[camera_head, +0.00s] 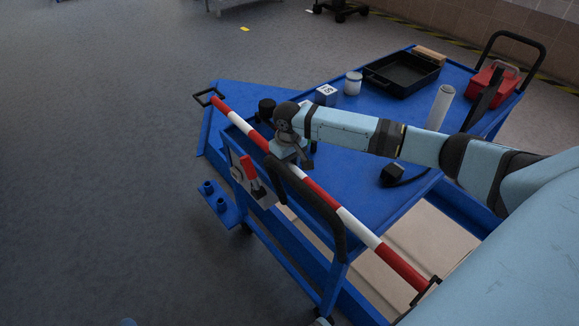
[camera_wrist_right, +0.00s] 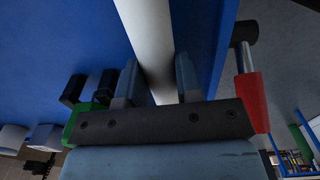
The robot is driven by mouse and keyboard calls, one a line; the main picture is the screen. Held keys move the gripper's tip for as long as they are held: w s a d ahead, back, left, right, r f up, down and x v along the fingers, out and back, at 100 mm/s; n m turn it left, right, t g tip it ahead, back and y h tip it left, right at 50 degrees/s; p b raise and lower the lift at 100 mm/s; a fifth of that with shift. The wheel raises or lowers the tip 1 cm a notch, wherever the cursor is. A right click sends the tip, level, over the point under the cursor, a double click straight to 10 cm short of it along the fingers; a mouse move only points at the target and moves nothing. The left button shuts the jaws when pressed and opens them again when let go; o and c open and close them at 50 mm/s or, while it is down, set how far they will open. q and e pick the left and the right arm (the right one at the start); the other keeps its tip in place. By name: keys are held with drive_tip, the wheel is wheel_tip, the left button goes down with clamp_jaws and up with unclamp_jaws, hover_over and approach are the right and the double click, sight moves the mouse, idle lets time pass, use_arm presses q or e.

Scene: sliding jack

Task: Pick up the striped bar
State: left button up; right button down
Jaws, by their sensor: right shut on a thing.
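The striped bar (camera_head: 357,226) is long, red and white, with a black bracket-like handle at each end. It runs diagonally along the near side of the blue cart (camera_head: 340,135). My right gripper (camera_head: 289,158) reaches over the cart and is shut around the bar's middle. In the right wrist view a white stretch of the bar (camera_wrist_right: 148,35) passes between the two fingers (camera_wrist_right: 155,82). I cannot tell whether the bar touches the cart there. My left gripper is not in view.
A black padded handle (camera_head: 322,209) and a red-handled clamp (camera_head: 252,176) sit close to the bar. A black tray (camera_head: 402,72), white jar (camera_head: 353,83), white cylinder (camera_head: 440,107) and red box (camera_head: 493,83) stand farther back. The floor at left is clear.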

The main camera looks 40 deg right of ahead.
drive_tip(key=shift+r, duration=0.1)
drive_tip(key=shift+r, duration=0.25)
use_arm(q)
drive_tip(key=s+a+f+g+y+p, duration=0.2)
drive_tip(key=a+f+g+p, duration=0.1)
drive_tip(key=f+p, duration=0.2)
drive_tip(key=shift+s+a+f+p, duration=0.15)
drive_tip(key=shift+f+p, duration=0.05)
drive_tip(key=shift+p, duration=0.2)
use_arm(e)
wheel_tip(320, 180, up, 19)
drive_tip(key=shift+r, duration=0.2)
use_arm(q)
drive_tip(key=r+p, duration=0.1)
drive_tip(key=p, duration=0.2)
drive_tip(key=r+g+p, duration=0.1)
drive_tip(key=p, duration=0.3)
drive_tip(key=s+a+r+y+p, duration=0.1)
drive_tip(key=p, duration=0.2)
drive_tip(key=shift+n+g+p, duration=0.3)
use_arm(e)
wheel_tip(320, 180, up, 7)
